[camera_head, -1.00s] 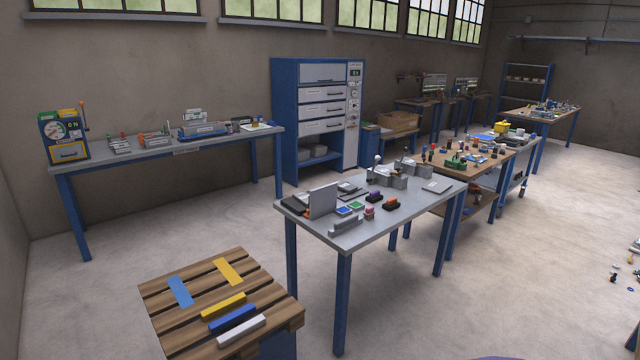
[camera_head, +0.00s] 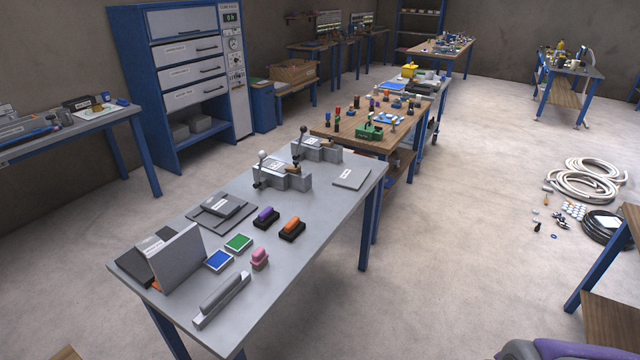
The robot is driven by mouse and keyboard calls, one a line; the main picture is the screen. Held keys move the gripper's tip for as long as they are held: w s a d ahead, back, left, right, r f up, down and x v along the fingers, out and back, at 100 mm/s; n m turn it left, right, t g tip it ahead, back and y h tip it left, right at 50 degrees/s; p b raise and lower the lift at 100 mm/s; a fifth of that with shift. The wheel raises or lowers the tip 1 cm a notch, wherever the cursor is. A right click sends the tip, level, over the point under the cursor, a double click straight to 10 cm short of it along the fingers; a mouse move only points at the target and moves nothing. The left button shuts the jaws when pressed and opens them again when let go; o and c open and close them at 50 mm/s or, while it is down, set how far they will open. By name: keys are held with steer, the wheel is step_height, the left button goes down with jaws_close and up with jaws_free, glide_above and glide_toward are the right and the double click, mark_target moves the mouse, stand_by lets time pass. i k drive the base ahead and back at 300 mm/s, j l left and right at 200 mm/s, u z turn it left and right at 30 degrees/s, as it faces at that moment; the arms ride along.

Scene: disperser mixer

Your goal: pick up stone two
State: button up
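I cannot make out which thing is stone two; no label that I can read names it. The nearest table (camera_head: 330,228) carries several small things. Among them are a long grey bar (camera_head: 222,298) at the front, a grey upright plate (camera_head: 180,260), a blue pad (camera_head: 219,261), a green pad (camera_head: 239,243) and a pink piece (camera_head: 260,258). Behind them are a purple-topped black block (camera_head: 266,217) and an orange-topped one (camera_head: 292,229). My gripper is not in view. A purple and grey part at the bottom right edge is probably my arm.
A wooden bench (camera_head: 330,129) with small parts stands beyond the table. A blue cabinet (camera_head: 150,90) stands at the back left. Coiled hoses (camera_head: 582,179) and small parts lie on the floor at right. The floor (camera_head: 455,220) right of the table is mostly clear.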

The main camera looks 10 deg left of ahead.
mark_target(267, 217)
steer(key=i+l+z, duration=0.1)
steer(key=i, duration=1.35)
steer(key=i+u, duration=0.2)
steer(key=u, duration=0.2)
steer(key=i+u, duration=0.15)
steer(key=u, duration=0.2)
steer(key=i+u, duration=0.2)
steer(key=u, duration=0.2)
steer(key=i+l+u, duration=0.1)
steer(key=u, duration=0.3)
steer(key=i+u, duration=0.3)
steer(key=u, duration=0.2)
steer(key=i+l+u, duration=0.2)
steer(key=u, duration=0.3)
steer(key=i, duration=0.05)
